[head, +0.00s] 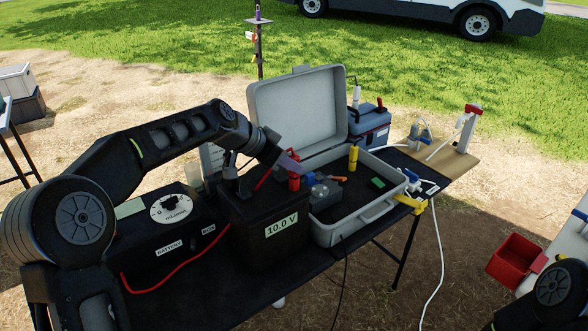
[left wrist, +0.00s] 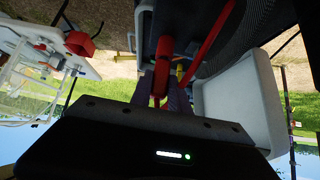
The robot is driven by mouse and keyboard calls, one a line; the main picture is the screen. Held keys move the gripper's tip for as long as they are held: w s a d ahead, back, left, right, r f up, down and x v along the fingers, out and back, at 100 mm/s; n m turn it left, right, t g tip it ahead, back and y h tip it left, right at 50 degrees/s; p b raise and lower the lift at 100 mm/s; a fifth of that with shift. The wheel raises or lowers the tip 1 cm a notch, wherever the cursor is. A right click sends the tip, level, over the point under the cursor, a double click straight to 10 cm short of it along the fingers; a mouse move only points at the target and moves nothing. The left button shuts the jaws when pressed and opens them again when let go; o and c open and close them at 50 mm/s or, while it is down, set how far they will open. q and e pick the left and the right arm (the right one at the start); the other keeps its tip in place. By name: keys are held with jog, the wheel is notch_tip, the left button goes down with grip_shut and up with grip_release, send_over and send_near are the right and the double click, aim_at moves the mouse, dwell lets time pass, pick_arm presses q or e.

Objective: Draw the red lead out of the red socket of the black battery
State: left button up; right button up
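The black battery (head: 258,245), labelled 10.0 V, stands near the front edge of the black table. A red plug (head: 294,182) stands upright at the back right of its top. The red lead (head: 263,181) slopes from there down to the left; in the left wrist view the lead (left wrist: 212,36) runs beside the red plug (left wrist: 165,50). My left gripper (head: 288,163) is at the plug's top, its fingers (left wrist: 162,92) close together on either side of the red part, shut on it. The red socket is hidden, so I cannot tell how deep the plug sits. My right gripper is out of view.
An open grey case (head: 375,213) with small items stands right of the battery. A blue-grey box (head: 372,128) stands behind. A red bin (head: 516,260) is at the right. A red cable crosses the front.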

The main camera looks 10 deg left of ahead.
pick_arm(q)
grip_shut()
jog(key=shift+r, duration=0.1)
jog(key=shift+r+p, duration=1.85)
jog(key=shift+r, duration=0.95)
